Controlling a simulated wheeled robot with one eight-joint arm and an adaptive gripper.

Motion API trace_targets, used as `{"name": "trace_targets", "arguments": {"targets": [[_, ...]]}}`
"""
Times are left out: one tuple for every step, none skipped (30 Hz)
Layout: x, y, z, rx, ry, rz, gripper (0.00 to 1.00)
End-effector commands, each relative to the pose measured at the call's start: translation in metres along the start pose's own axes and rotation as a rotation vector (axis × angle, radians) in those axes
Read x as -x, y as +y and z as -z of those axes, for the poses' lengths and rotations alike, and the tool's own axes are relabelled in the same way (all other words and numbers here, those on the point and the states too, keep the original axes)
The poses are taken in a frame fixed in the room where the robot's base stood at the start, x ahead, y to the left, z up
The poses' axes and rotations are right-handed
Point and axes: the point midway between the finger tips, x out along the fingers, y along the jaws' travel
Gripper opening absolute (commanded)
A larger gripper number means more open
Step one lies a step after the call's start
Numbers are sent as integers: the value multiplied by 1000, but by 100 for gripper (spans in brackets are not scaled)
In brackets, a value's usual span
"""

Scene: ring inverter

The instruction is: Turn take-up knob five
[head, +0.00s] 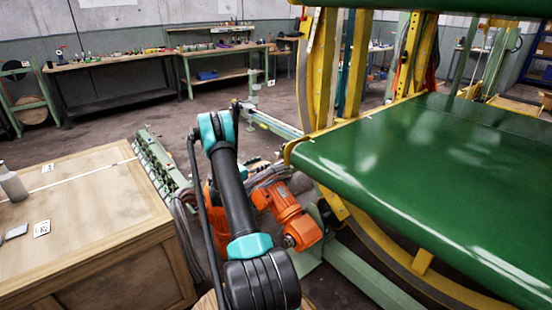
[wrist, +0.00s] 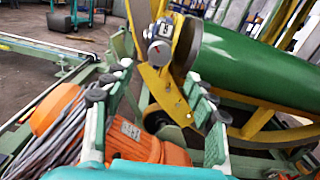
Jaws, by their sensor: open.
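A grey round knob (wrist: 160,52) is mounted on the yellow frame plate (wrist: 172,92) near the upper middle of the wrist view. A small white plate (wrist: 164,29) with a dark mark sits just above it; I cannot read the mark surely. My gripper (wrist: 158,73) is open, with one finger at the left and one at the right of the picture. The knob appears beyond and slightly above the gap between the fingertips, apart from them. Nothing is between the fingers. In the head view my arm hides the gripper, and I cannot make out the knob.
The green belt (head: 430,170) on its yellow frame fills the right. An orange motor (head: 285,212) stands close to my arm, with grey cables (wrist: 62,135) beside it. A wooden crate (head: 80,225) stands at the left. Workbenches (head: 110,70) line the back.

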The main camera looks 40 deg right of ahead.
Motion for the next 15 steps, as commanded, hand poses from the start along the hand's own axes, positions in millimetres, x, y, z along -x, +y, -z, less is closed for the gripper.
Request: {"name": "trace_targets", "arguments": {"targets": [[-12,-1,0,0,0,3,57],[-18,-2,0,0,0,4,57],[-25,-1,0,0,0,2,57],[-32,-1,0,0,0,3,57],[-38,-1,0,0,0,4,57],[-45,-1,0,-1,0,3,57],[-51,-1,0,-1,0,2,57],[-56,-1,1,-1,0,3,57],[-64,-1,1,-1,0,3,57],[-68,-1,0,-1,0,2,57],[-73,0,0,-1,0,1,57],[-79,-1,0,-1,0,2,57],[-83,-1,0,-1,0,2,57],[-86,-1,0,-1,0,2,57],[-90,0,0,-1,0,1,57]]}}
